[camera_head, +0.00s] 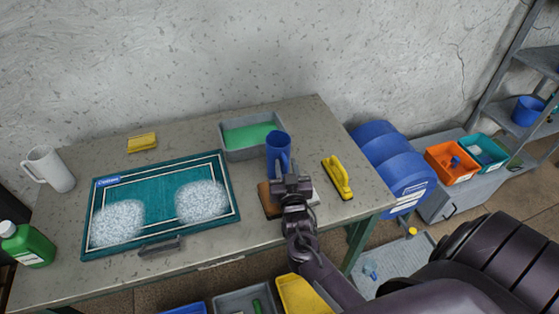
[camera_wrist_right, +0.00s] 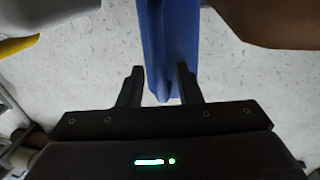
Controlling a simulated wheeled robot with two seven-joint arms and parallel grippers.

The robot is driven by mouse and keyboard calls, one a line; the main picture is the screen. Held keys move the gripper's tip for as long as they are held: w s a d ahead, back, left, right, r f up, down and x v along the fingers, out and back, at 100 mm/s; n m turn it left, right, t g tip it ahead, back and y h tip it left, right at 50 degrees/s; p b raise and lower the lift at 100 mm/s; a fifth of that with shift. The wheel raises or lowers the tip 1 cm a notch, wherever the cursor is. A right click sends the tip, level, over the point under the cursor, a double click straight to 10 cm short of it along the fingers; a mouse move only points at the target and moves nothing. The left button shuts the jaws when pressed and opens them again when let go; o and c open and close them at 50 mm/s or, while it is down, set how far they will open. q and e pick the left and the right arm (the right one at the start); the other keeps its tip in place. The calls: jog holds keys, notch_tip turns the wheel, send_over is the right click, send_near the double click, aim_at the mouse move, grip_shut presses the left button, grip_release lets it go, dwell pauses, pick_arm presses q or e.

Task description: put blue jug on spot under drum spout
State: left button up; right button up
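The blue jug (camera_head: 277,148) is upright near the right part of the table, in front of the green-filled tub. My right gripper (camera_head: 291,185) is at its near side. In the right wrist view the fingers (camera_wrist_right: 159,85) are apart, with a blue part of the jug (camera_wrist_right: 168,45) between or just beyond them; I cannot tell whether they touch it. The blue drum (camera_head: 400,178) lies on its side right of the table. A small yellow part (camera_head: 412,231), possibly its spout, shows above a grey tray (camera_head: 395,282) on the floor. My left gripper is out of view.
The table (camera_head: 130,283) also holds a grey tub (camera_head: 230,148), teal rug (camera_head: 160,195), yellow brush (camera_head: 338,178), yellow sponge (camera_head: 142,142), white jug (camera_head: 50,168) and green bottle (camera_head: 28,245). Bins stand below its front edge. Orange (camera_head: 452,162) and teal bins sit at right.

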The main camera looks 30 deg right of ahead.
grip_shut()
jog(key=shift+r, duration=0.15)
